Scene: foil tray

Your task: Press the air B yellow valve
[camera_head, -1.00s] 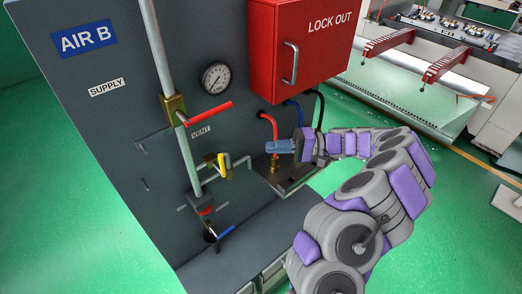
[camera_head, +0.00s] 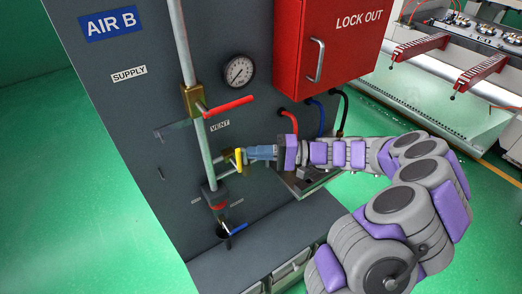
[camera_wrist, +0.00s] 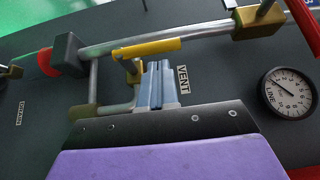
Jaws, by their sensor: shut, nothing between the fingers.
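In the wrist view the yellow handle (camera_wrist: 146,48) lies just beyond my fingertips. My gripper (camera_head: 250,154) is shut and empty, its blue fingers pointing left at the handle. In the wrist view the shut fingers (camera_wrist: 156,66) reach the handle's edge; I cannot tell whether they touch it.
A red handle (camera_head: 230,105) is above on the same pipe, and a blue handle (camera_head: 238,229) below. A gauge (camera_head: 239,71) and the red LOCK OUT box (camera_head: 338,40) are to the upper right. Hoses (camera_head: 288,121) hang below the box.

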